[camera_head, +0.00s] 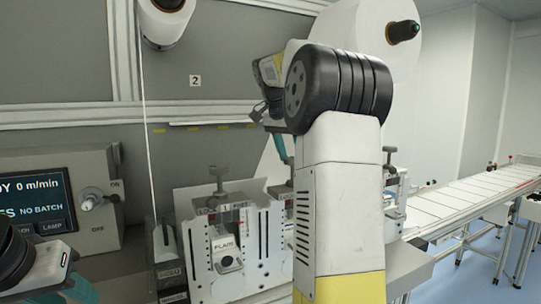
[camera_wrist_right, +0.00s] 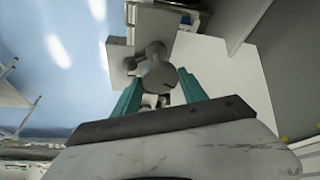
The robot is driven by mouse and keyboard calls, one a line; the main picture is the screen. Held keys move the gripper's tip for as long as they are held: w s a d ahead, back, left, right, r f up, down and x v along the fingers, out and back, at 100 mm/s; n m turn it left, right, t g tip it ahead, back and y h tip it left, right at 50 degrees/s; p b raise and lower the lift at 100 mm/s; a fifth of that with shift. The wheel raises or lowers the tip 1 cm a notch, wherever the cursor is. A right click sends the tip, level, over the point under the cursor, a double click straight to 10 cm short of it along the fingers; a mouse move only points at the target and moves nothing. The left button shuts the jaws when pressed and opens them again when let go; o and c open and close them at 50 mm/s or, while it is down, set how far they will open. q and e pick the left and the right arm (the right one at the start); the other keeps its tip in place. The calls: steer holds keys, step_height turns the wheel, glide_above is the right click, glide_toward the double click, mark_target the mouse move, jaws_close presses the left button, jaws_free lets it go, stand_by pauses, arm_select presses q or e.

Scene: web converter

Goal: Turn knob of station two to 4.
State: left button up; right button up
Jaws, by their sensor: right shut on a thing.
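My right gripper (camera_wrist_right: 161,88) has its teal fingers closed on either side of a round grey knob (camera_wrist_right: 159,75) in the right wrist view. A dark mark shows on the knob's face; no number is readable there. In the head view a teal finger of the right gripper (camera_head: 281,150) points down behind my large right arm, which hides the knob. A plate marked 2 (camera_head: 195,80) is on the grey wall behind. My left gripper (camera_head: 78,288) shows only in part at the lower left corner, and its fingertips are cut off.
A station with a T-handle (camera_head: 219,175) and a white slotted plate (camera_head: 265,232) stands left of my right arm. A control panel (camera_head: 60,200) is at the left. Paper rolls (camera_head: 350,30) hang above. A conveyor (camera_head: 470,195) runs off to the right.

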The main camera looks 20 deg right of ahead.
steer(key=m+g, duration=0.1)
steer(key=m, duration=0.2)
steer(key=shift+w+m+h, duration=0.15)
steer(key=shift+m+h, duration=0.15)
steer(key=shift+w+a+m+g, duration=0.1)
steer(key=shift+m+g, duration=0.7)
steer(key=shift+m, duration=1)
steer(key=o, duration=1.4)
steer(key=shift+c, duration=0.2)
